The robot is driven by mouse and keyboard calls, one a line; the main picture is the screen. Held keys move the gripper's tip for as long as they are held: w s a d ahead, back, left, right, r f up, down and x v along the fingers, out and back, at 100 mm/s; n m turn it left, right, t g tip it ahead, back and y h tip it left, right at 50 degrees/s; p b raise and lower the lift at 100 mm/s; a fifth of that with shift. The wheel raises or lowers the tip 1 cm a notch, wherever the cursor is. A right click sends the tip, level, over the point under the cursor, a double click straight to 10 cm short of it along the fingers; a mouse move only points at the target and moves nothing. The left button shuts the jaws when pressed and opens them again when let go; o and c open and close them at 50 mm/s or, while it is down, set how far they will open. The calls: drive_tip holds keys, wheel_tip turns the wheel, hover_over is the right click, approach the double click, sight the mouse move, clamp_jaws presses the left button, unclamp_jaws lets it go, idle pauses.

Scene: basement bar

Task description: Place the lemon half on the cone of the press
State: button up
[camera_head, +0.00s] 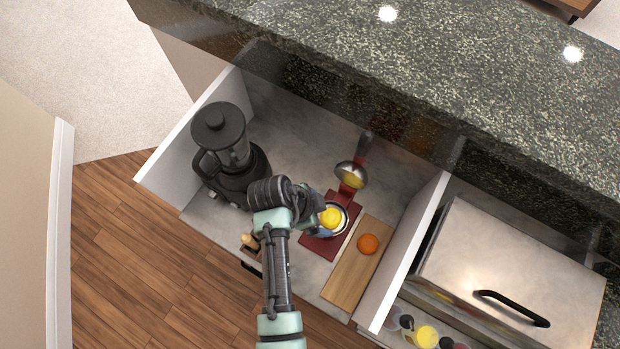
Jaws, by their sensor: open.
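The press has a red base (317,246), a round metal cup (345,222) and a raised lever with a metal bowl (351,174). The yellow lemon half (330,217) is over the middle of the cup and appears to rest on the cone, which I cannot see beneath it. My gripper (320,221) is open at the left side of the lemon half, very close to it. Whether the fingers touch the lemon is too small to tell. My wrist hides part of the gripper and the left side of the press.
A wooden board (345,281) with an orange fruit (368,243) lies right of the press. A black blender (233,157) stands at the left. White side walls (409,248) enclose this space, and a dark stone counter (430,70) overhangs the back. A steel lidded box (510,273) is at the right.

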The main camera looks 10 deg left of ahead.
drive_tip(key=v, duration=0.8)
drive_tip(key=w+a+r+n+t+y, duration=0.25)
drive_tip(key=w+r+t, duration=0.35)
drive_tip(key=w+r, duration=0.7)
drive_tip(key=w+d+r+n+t+y, duration=0.15)
drive_tip(key=w+r+t, duration=0.25)
drive_tip(key=r, duration=0.8)
drive_tip(key=w+d+r+n+t, duration=0.1)
drive_tip(key=w+r+n+t, duration=0.25)
drive_tip(key=r, duration=0.95)
drive_tip(key=s+d+r+n+t, duration=0.1)
drive_tip(key=s+r+t, duration=0.3)
drive_tip(key=r, duration=0.6)
drive_tip(key=s+d+r+n+t, duration=0.2)
drive_tip(key=s+r+t, duration=0.2)
drive_tip(key=r, duration=0.6)
drive_tip(key=s+d+r+n+t, duration=0.2)
drive_tip(key=s+r+t, duration=0.2)
drive_tip(key=r, duration=0.7)
drive_tip(key=shift+s, duration=1.15)
drive_tip(key=shift+o, duration=0.5)
drive_tip(key=shift+d, duration=0.1)
